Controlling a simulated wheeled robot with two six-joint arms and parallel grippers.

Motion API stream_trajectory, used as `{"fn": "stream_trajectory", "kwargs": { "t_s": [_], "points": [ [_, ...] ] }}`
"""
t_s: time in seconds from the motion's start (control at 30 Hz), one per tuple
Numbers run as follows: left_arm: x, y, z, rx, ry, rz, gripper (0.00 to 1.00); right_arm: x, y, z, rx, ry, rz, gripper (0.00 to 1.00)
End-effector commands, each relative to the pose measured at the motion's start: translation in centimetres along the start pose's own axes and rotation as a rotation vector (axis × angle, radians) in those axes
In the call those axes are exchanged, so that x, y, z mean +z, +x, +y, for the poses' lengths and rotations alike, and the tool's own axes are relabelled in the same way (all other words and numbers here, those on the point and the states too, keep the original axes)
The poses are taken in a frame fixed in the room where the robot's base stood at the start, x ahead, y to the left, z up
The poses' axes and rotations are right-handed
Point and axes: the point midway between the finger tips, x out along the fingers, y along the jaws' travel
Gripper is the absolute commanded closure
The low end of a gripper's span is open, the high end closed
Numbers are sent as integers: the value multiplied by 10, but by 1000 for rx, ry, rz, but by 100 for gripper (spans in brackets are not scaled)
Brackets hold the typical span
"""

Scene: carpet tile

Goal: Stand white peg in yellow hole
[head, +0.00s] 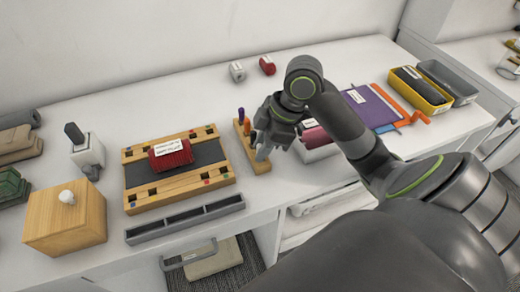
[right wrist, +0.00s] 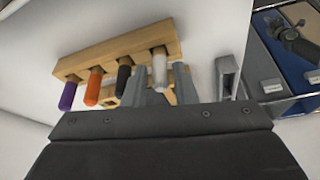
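A wooden rack (head: 255,166) holds a row of upright pegs. It also shows in the right wrist view (right wrist: 120,52), with a purple, an orange, a black and a white peg (right wrist: 160,72). My right gripper (head: 264,150) is over the near end of the rack. In the right wrist view its fingers (right wrist: 160,88) are open, one on each side of the white peg, with gaps visible. The wooden board (head: 216,181) with colour-marked holes along its edges lies left of the rack. I cannot make out which hole is yellow. My left gripper is out of view.
A red labelled block (head: 171,155) lies on the board's dark centre. A grey channelled bar (head: 185,219) lies in front of it. A wooden box (head: 66,222) with a white knob stands left. A yellow bin (head: 421,92) is at the right.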

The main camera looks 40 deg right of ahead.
Motion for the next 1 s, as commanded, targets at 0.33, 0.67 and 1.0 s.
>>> {"fn": "stream_trajectory", "kwargs": {
  "t_s": [0.33, 0.67, 1.0],
  "points": [
    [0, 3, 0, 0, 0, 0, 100, 0, 15, 0, 0, -1, 0, 75],
    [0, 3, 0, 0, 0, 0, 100, 0, 14, 0, 0, -1, 0, 100],
    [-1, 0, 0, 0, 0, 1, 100, -2, 10, 0, 1, -1, 0, 100]
  ]
}}
